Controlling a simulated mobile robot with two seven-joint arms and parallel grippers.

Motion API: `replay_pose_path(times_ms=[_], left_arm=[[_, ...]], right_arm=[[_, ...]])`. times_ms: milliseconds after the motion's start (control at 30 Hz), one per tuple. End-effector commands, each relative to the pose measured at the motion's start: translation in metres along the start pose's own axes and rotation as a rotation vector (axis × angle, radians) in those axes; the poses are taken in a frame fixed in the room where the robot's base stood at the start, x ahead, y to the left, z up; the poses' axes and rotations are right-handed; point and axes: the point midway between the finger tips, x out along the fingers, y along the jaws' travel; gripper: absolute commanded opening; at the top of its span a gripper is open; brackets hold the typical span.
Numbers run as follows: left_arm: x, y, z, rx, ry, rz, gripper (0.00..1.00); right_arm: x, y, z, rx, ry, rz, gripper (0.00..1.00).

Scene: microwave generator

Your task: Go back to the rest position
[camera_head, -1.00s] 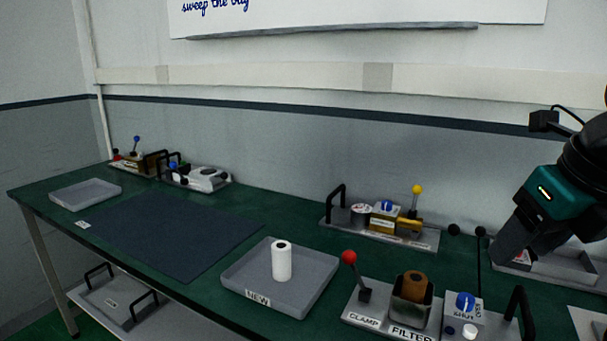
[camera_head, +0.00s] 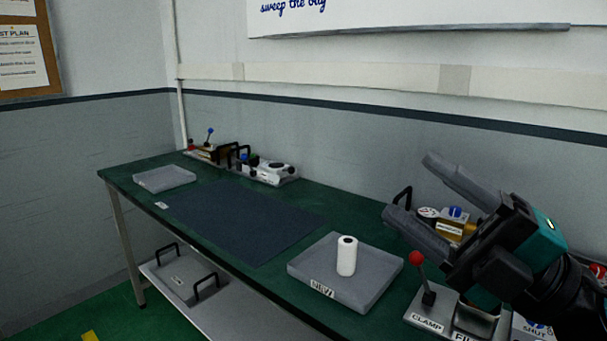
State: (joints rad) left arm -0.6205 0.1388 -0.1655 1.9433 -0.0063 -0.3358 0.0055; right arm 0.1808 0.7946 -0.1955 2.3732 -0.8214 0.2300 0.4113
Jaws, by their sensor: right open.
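My right gripper (camera_head: 412,190) comes in from the right and is open, with its two long grey fingers spread apart and pointing left. Nothing is between the fingertips. It hangs above the right part of the green bench (camera_head: 225,260), in front of the gauge module (camera_head: 452,222) and partly over the clamp and filter module (camera_head: 426,322), hiding much of both. My left gripper is not in view.
A grey tray labelled NEW (camera_head: 310,278) holds an upright white cylinder (camera_head: 346,257). A dark mat (camera_head: 240,218) lies left of it. An empty grey tray (camera_head: 163,178) and two modules (camera_head: 265,171) stand at the far left. A handled plate (camera_head: 182,277) lies on the lower shelf.

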Motion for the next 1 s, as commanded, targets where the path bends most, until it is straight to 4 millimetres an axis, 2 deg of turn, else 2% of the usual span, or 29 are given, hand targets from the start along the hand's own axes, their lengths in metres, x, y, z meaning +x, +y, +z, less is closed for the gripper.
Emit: replay_pose_path(times_ms=[67,167,267,300,433,533,600,700,800,1000], left_arm=[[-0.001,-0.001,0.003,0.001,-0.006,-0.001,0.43],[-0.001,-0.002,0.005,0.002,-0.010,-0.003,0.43],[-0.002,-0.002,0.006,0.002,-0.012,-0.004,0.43],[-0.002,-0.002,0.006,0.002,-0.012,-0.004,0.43],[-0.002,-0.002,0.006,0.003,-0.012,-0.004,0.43],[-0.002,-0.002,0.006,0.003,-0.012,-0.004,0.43],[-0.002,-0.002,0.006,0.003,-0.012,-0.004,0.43],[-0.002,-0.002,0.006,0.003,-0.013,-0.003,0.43],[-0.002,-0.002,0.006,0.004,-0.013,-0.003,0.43],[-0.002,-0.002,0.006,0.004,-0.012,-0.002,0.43]], right_arm=[[-0.011,-0.003,0.026,0.129,-0.185,0.098,0.61],[-0.035,-0.018,0.060,0.279,-0.435,0.176,0.61],[-0.070,-0.047,0.089,0.432,-0.701,0.210,0.61],[-0.086,-0.062,0.097,0.493,-0.809,0.209,0.61],[-0.147,-0.124,0.104,0.695,-1.161,0.154,0.61],[-0.194,-0.173,0.087,0.848,-1.414,0.060,0.61],[-0.221,-0.202,0.068,0.941,-1.557,-0.018,0.61],[-0.249,-0.231,0.039,1.046,-1.709,-0.126,0.61],[-0.270,-0.252,0.010,1.132,-1.820,-0.225,0.61],[-0.298,-0.278,-0.047,1.279,-1.982,-0.422,0.61]])
